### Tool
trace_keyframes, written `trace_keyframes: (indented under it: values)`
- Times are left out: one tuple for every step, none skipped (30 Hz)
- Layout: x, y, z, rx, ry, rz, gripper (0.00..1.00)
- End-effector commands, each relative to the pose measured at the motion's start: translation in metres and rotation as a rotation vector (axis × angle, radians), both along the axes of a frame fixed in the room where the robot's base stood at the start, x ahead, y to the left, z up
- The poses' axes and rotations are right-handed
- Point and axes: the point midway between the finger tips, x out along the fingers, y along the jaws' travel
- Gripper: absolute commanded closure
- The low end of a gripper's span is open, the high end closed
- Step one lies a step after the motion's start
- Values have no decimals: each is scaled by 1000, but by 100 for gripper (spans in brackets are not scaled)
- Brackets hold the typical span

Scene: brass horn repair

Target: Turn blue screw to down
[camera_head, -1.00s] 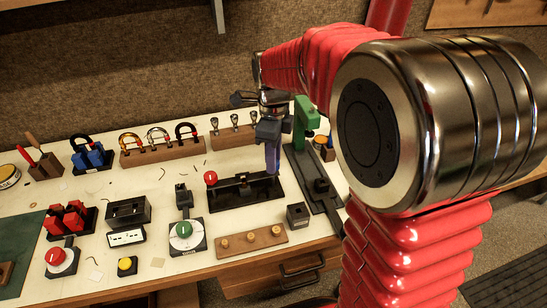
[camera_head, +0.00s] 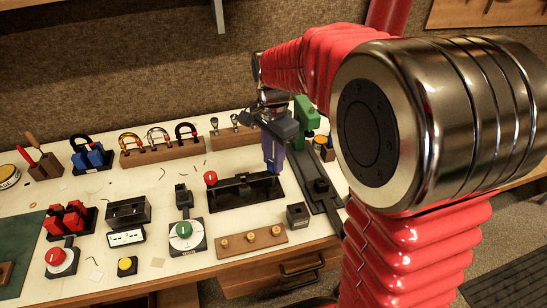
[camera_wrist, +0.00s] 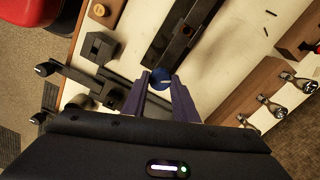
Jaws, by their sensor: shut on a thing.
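The blue screw (camera_wrist: 160,76) shows in the wrist view as a round blue head between my fingertips, with a small pale mark on it. My gripper (camera_wrist: 161,84) is shut on it. In the head view my gripper (camera_head: 273,169) points down at the right end of a long black fixture (camera_head: 228,197) that carries a red knob (camera_head: 210,177) at its left end. Which way the screw's mark points relative to the fixture I cannot tell.
A green-topped black press (camera_head: 305,125) stands close right of my gripper. A small black block (camera_head: 297,213) and a wooden strip with brass knobs (camera_head: 248,242) lie in front. A wooden rack (camera_head: 232,136) stands behind.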

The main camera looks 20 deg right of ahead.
Motion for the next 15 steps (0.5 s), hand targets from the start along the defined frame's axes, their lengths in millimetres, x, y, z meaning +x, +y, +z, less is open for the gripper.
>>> trace_keyframes:
  values:
    - [1,-1,1,-1,-4,42,96]
    - [1,-1,1,-2,-4,71,96]
    - [1,-1,1,-1,-4,108,96]
    - [1,-1,1,-1,-4,137,96]
    - [1,-1,1,-1,-4,166,96]
    - [1,-1,1,-1,-4,203,96]
    - [1,-1,1,-1,-4,232,96]
    - [1,-1,1,-1,-4,260,96]
    - [1,0,1,-1,-4,298,96]
    - [1,0,1,-1,-4,327,96]
    - [1,0,1,-1,-4,355,96]
    - [1,0,1,-1,-4,393,96]
    - [1,0,1,-2,-4,422,96]
    - [1,0,1,-2,-4,450,96]
    - [2,0,1,-2,-4,488,96]
